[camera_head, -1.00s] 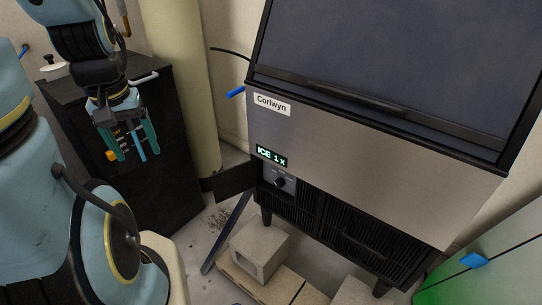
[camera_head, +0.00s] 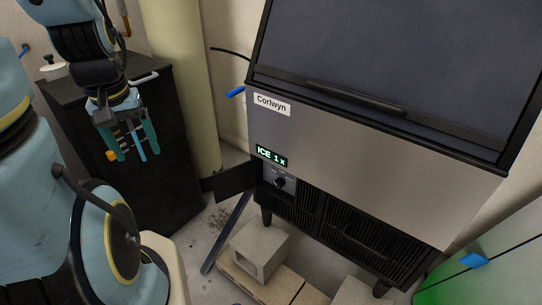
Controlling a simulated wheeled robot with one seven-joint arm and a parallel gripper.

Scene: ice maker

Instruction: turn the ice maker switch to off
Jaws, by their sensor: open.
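The ice maker (camera_head: 360,155) stands in the middle and right of the view, with a steel front and a dark upper door. A lit display (camera_head: 271,155) reading "ICE 1 x" sits at its lower left front. Just below is a small panel with a round black switch knob (camera_head: 280,182); its setting is too small to read. A dark flap (camera_head: 235,183) stands out to the left of this panel. My gripper (camera_head: 133,156) is open and empty at the left, pointing down, in front of a black cabinet and well left of the switch.
The black cabinet (camera_head: 175,185) and a cream column (camera_head: 183,80) stand behind my gripper. A concrete block (camera_head: 257,250) sits on a wooden pallet (camera_head: 285,285) below the ice maker. A green object (camera_head: 490,275) is at the lower right. Open space lies between my gripper and the panel.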

